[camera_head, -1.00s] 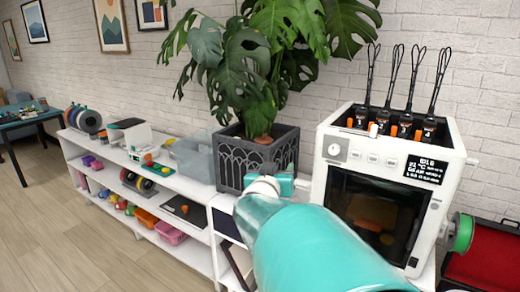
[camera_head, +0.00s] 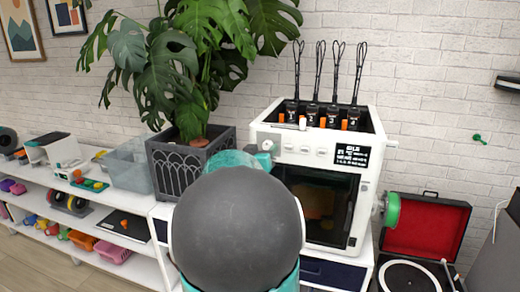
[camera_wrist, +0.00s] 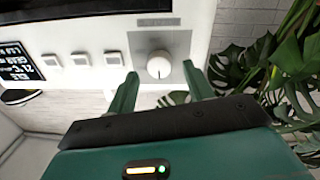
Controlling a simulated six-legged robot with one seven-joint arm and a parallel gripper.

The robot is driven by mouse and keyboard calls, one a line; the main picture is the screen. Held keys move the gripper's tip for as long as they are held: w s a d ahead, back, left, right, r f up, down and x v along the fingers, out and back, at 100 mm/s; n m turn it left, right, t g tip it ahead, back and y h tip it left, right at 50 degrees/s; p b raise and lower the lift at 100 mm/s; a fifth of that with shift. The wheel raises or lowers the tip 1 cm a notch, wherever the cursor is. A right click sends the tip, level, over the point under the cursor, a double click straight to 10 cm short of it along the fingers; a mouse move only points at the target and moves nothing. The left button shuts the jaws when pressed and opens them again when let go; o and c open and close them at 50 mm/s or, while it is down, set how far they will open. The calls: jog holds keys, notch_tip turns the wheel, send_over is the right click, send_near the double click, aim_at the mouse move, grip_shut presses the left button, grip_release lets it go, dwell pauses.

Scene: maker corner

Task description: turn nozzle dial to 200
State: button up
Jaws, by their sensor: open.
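The white 3D printer (camera_head: 365,185) stands on the shelf unit. The round white nozzle dial (camera_wrist: 158,65) sits on a grey plate on its front, beside a row of square white buttons (camera_wrist: 82,59). A thin mark shows on the dial, pointing toward the bottom of the wrist view. A dark display (camera_head: 352,154) shows white text too small to read surely. My gripper (camera_wrist: 160,77) is open, its two green fingers on either side of the dial; contact is not clear.
A potted plant (camera_head: 190,165) stands close to the printer's left, with leaves at the right of the wrist view (camera_wrist: 285,75). Black-handled tools (camera_head: 318,85) rise from the printer's top. A green spool (camera_head: 391,209) sticks out at its right, near an open red-lined case (camera_head: 428,228).

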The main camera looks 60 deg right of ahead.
jog(key=shift+d, duration=0.85)
jog(key=c, duration=1)
jog(key=shift+o, duration=0.2)
jog(key=shift+m, duration=0.3)
jog(key=m, duration=1.2)
jog(key=shift+s+m+t+y, duration=0.1)
jog(key=shift+m+t+y, duration=0.2)
jog(key=shift+m+y, duration=0.1)
